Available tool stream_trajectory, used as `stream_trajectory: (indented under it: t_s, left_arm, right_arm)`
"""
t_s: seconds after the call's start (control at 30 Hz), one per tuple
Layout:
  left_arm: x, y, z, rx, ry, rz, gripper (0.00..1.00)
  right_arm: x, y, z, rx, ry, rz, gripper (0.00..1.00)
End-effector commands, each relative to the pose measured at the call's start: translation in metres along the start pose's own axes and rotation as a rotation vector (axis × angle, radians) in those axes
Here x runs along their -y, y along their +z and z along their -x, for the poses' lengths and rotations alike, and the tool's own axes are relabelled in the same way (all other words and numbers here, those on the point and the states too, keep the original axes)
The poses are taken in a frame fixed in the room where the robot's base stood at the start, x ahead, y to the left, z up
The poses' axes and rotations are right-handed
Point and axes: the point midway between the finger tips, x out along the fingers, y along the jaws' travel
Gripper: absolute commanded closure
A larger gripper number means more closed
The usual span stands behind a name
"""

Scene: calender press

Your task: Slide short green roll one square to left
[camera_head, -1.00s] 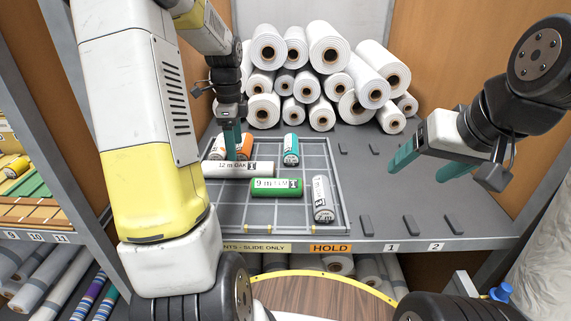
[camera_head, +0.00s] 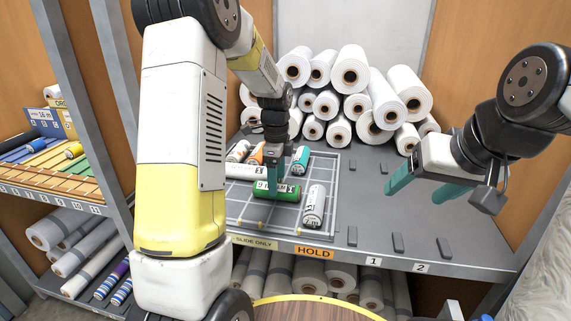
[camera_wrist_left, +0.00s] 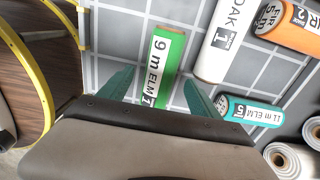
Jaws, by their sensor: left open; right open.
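The short green roll (camera_head: 262,195), labelled 9 m ELM, lies on the gridded tray (camera_head: 325,180). My left gripper (camera_head: 274,186) is open above it, with its teal fingers pointing down and hiding part of the label. In the left wrist view the green roll (camera_wrist_left: 174,55) runs between the two spread fingers (camera_wrist_left: 160,78), one on each side. Whether either finger touches it, I cannot tell. My right gripper (camera_head: 420,187) is open and empty, held over the shelf to the right of the tray.
A long white OAK roll (camera_wrist_left: 225,40) lies beside the green roll, with an orange FIR roll (camera_wrist_left: 287,25) and a teal ELM roll (camera_head: 301,158) behind. A short white roll (camera_head: 314,205) lies to its right. White rolls (camera_head: 350,77) are stacked at the back.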

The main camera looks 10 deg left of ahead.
Motion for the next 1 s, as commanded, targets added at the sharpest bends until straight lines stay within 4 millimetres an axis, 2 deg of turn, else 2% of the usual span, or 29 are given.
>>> stream_trajectory:
  t_s: [0.1, 0.23, 0.6, 0.93, 1.0]
  left_arm:
    - [-0.001, 0.000, -0.018, 0.000, 0.004, 0.000, 0.27]
    - [-0.001, 0.000, -0.030, 0.000, 0.002, 0.000, 0.27]
    - [0.000, 0.000, -0.035, 0.000, 0.000, 0.000, 0.27]
    - [0.000, 0.000, -0.035, 0.000, 0.000, 0.000, 0.92]
    - [0.000, 0.001, -0.035, 0.000, 0.000, 0.001, 0.96]
  right_arm:
    - [0.000, 0.000, 0.000, 0.000, 0.000, 0.000, 0.28]
    - [0.000, 0.000, 0.000, 0.000, 0.000, 0.000, 0.28]
    - [0.000, 0.000, 0.000, 0.000, 0.000, 0.000, 0.28]
    - [0.000, 0.000, 0.000, 0.000, 0.000, 0.000, 0.28]
    - [0.000, 0.000, 0.000, 0.000, 0.000, 0.000, 0.28]
